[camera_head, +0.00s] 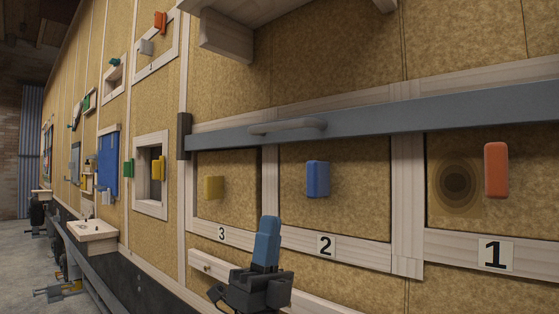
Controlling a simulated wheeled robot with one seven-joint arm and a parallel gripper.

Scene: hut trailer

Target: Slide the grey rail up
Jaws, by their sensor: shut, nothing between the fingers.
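The grey rail (370,118) is a long flat bar running across the wall above three numbered panels, in the right half of the head view. A rounded grey handle (288,127) sits on it left of the middle. The rail's left end meets a dark bracket (184,136). My gripper (267,240), dark with blue fingers, is at the bottom centre, below the rail and handle and apart from them. Its fingers are shut with nothing between them, pointing up in front of the wooden frame between panels 3 and 2.
A wooden beam (225,32) juts out above. A small wooden shelf (92,229) sticks out at left. Floor (25,262) shows at far left.

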